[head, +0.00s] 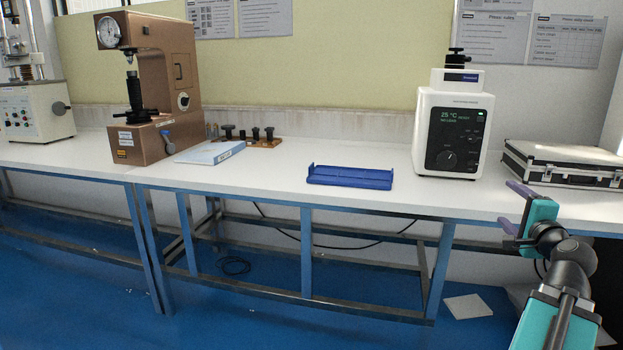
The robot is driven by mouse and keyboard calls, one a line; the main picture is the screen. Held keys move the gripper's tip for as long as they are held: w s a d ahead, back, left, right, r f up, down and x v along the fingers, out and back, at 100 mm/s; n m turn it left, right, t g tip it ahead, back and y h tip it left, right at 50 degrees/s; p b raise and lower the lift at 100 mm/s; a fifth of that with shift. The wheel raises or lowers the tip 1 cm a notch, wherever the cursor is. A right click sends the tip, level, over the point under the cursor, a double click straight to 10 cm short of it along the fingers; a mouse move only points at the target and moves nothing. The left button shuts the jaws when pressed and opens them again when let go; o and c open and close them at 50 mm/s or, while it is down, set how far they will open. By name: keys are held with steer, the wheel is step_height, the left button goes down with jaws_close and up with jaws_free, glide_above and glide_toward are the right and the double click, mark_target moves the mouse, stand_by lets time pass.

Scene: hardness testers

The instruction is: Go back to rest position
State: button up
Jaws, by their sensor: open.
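My gripper (514,208) is at the right side of the head view, in front of the bench's front edge. Its two purple fingers stand apart, with nothing seen between them. My teal and dark grey arm reaches up to it from the lower right corner. The gripper appears apart from everything on the white bench (270,180). The arm hides part of the bench's right end and the floor below it.
A black and silver case (565,165) lies close behind my gripper. A white tester (452,130) with a display stands left of it. A blue tray (350,177), a blue-white booklet (210,153) and a brown hardness tester (155,85) are farther left. Blue floor lies in front.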

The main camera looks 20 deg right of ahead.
steer(key=w+a+f+n+g+y+p, duration=0.1)
steer(key=w+a+f+n+y+p, duration=0.1)
steer(key=w+a+f+y+p, duration=0.55)
steer(key=w+a+f+n+p, duration=0.15)
steer(key=w+a+f, duration=0.35)
steer(key=w+a, duration=0.65)
steer(key=w+a+f+n+g+y+p, duration=0.1)
steer(key=a+f+n+g+y+p, duration=0.3)
steer(key=a+f, duration=0.65)
steer(key=w+a+f+n+g+y+p, duration=0.15)
steer(key=a+f+p, duration=0.45)
steer(key=a, duration=0.8)
steer(key=s+a+f+n+g+p, duration=0.7)
steer(key=s+a+f, duration=0.7)
steer(key=s+a, duration=0.35)
steer(key=s+a+f+n+g+h+p, duration=0.1)
steer(key=s+f+n+g, duration=0.1)
steer(key=s, duration=0.5)
steer(key=s+a+f+n+g+h+p, duration=0.1)
steer(key=s+f+g, duration=0.2)
steer(key=s, duration=0.3)
steer(key=s+d+n+g+h, duration=0.2)
steer(key=s+d+n, duration=0.3)
steer(key=s, duration=0.2)
steer(key=shift+d+r, duration=0.15)
steer(key=shift+d, duration=0.2)
steer(key=shift+d, duration=0.1)
